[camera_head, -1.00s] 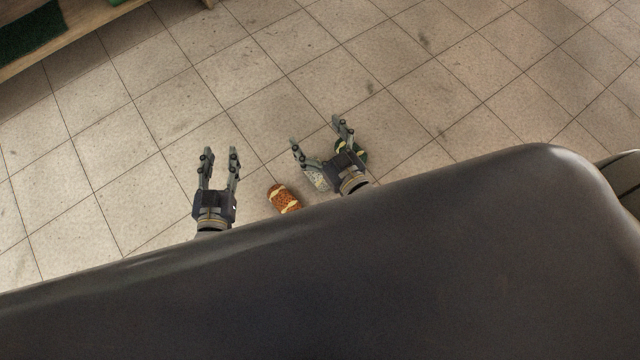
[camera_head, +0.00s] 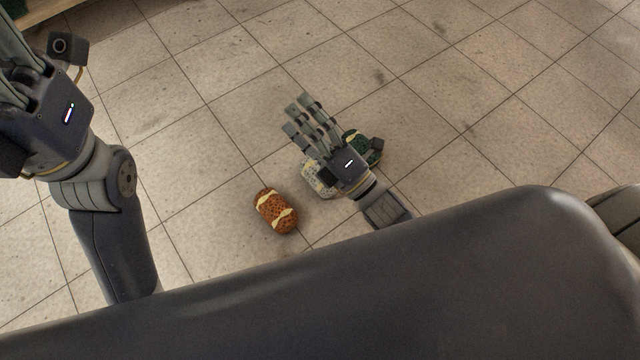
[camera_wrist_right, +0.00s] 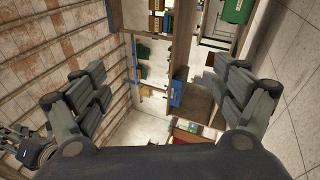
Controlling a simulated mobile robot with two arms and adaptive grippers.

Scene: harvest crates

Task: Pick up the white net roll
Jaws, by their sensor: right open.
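The white net roll (camera_head: 318,178) lies on the tiled floor in the head view, partly hidden under my right gripper. My right gripper (camera_head: 297,115) is above it, with its fingers toward the upper left past the roll. In the right wrist view my right gripper (camera_wrist_right: 168,92) is open with nothing between its fingers, and no roll shows there. My left gripper (camera_head: 15,60) is at the upper left of the head view, partly cut off by the edge; its opening is unclear.
An orange net roll (camera_head: 275,212) with pale bands lies left of the white one. A dark green roll (camera_head: 358,140) lies to the right, partly behind my right gripper. A wooden edge (camera_head: 45,10) is at the top left. Other visible floor is mostly clear.

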